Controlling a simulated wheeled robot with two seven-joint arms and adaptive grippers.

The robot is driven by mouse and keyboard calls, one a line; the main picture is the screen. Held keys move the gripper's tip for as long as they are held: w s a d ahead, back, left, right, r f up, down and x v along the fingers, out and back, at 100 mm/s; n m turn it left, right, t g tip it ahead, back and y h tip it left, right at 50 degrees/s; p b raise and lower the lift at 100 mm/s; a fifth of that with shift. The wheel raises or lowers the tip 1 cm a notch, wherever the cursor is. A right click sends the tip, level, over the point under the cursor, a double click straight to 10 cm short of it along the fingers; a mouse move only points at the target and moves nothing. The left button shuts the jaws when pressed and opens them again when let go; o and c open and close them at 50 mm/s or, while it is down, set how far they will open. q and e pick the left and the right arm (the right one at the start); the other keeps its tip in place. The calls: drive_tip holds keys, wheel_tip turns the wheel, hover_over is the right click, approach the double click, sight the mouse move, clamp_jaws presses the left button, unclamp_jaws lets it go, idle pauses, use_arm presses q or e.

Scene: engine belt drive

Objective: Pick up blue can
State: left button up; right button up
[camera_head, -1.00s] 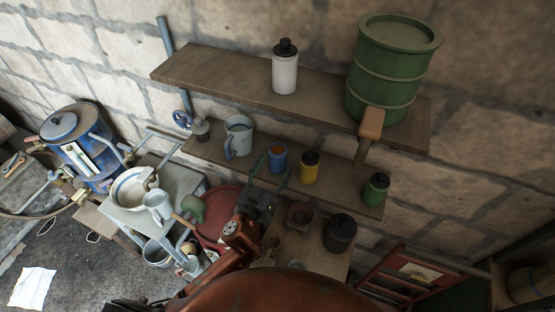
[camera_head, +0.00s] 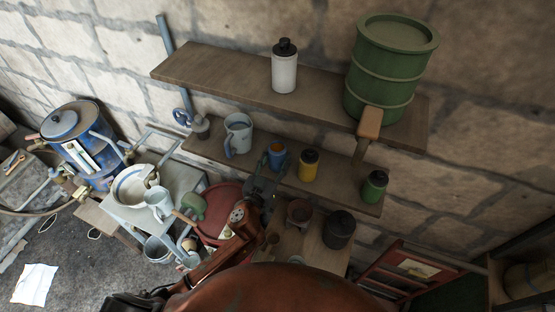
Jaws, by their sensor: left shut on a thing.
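The small blue can (camera_head: 279,149), with an orange-brown top, stands upright on the lower wall shelf, left of a yellow can. My left gripper (camera_head: 275,163) has come up to the shelf from below, with its fingers around the blue can. It is shut on the can, which still looks level with its neighbours. The fingers hide part of the can's sides and its base. My right gripper is not in view.
A yellow can (camera_head: 308,166) stands close on the right, and a green can (camera_head: 374,187) farther right. A grey-blue mug (camera_head: 238,134) is to the left. The upper shelf (camera_head: 215,75) overhangs, holding a white bottle (camera_head: 284,68) and a green barrel (camera_head: 391,68).

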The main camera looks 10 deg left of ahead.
sight(274, 158)
use_arm(q)
drive_tip(key=c, duration=0.6)
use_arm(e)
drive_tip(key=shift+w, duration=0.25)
use_arm(q)
drive_tip(key=shift+r, duration=0.3)
